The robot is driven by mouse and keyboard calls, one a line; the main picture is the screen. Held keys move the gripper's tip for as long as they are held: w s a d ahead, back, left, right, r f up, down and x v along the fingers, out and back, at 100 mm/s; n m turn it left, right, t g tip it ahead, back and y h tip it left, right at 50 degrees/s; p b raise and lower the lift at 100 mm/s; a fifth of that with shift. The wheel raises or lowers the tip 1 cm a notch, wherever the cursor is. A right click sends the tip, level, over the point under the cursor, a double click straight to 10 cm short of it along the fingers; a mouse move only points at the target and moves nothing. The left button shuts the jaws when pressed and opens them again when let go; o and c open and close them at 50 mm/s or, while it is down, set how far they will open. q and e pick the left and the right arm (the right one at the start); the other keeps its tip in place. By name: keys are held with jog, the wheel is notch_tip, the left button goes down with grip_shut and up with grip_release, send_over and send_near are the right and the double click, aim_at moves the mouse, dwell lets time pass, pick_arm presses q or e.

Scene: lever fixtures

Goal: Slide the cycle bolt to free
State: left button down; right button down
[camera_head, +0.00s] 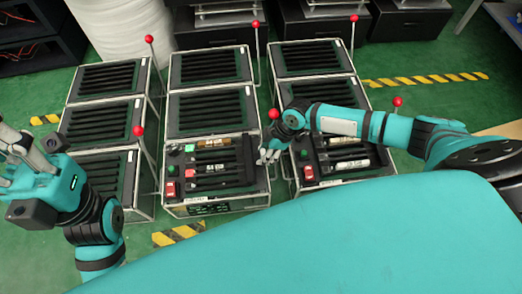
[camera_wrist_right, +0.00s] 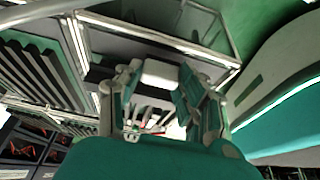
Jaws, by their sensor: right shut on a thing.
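My right gripper (camera_head: 268,156) is at the right front edge of the middle front fixture (camera_head: 216,210). In the right wrist view, my right gripper (camera_wrist_right: 155,95) has its two fingers on either side of a small white block-like part (camera_wrist_right: 160,74) and is shut on it. I cannot tell for sure that this part is the cycle bolt; in the head view the hand hides it. My left gripper (camera_head: 20,155) is at the left edge, with its fingers apart and empty, away from the fixtures.
Several caged fixtures stand in rows on the green floor. Upright rods with red balls stand beside them, such as the left front lever (camera_head: 138,131). A right front fixture (camera_head: 310,188) lies under my right forearm. Yellow-black floor tape (camera_head: 178,234) shows in front.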

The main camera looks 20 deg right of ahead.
jog(key=c, duration=0.8)
grip_release()
jog(key=shift+d, duration=0.3)
jog(key=v, duration=1.2)
jog(key=shift+s+a, duration=0.1)
jog(key=shift+a, duration=0.05)
